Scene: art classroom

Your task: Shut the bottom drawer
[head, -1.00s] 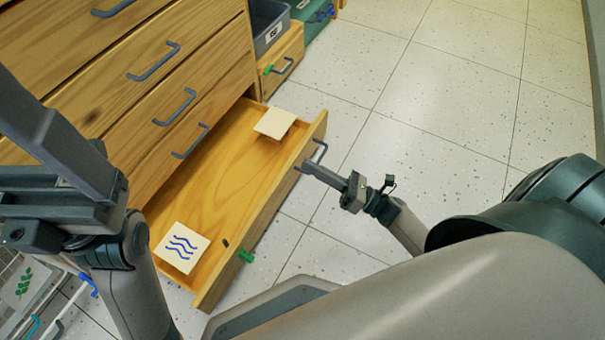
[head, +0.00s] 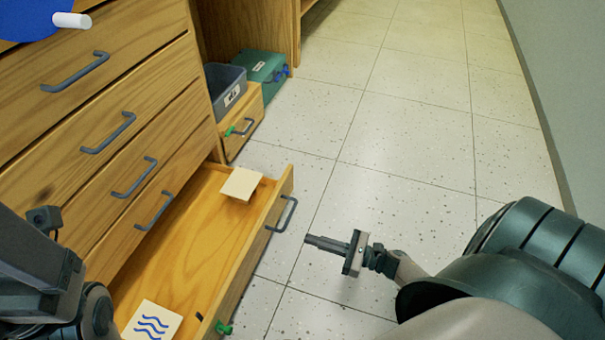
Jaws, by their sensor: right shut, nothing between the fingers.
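The bottom drawer (head: 187,234) of the wooden cabinet stands pulled well out, with its floor showing. Its dark grey handle (head: 283,214) is on the front panel, facing right. Inside lie a plain cream card (head: 241,184) and a white card with blue wavy lines (head: 152,322). A green clip (head: 223,327) is on the front panel near the bottom of the picture. My right gripper (head: 312,240) is shut and empty, a short way right of the handle and apart from it. My left arm shows at the lower left, its fingers out of sight.
Shut drawers with grey handles (head: 108,133) rise above. Beyond the drawer are a small wooden drawer box (head: 241,125), a grey bin (head: 227,86) and a teal case (head: 258,67). Speckled floor tiles (head: 400,130) are clear to the right, up to a wall (head: 520,80).

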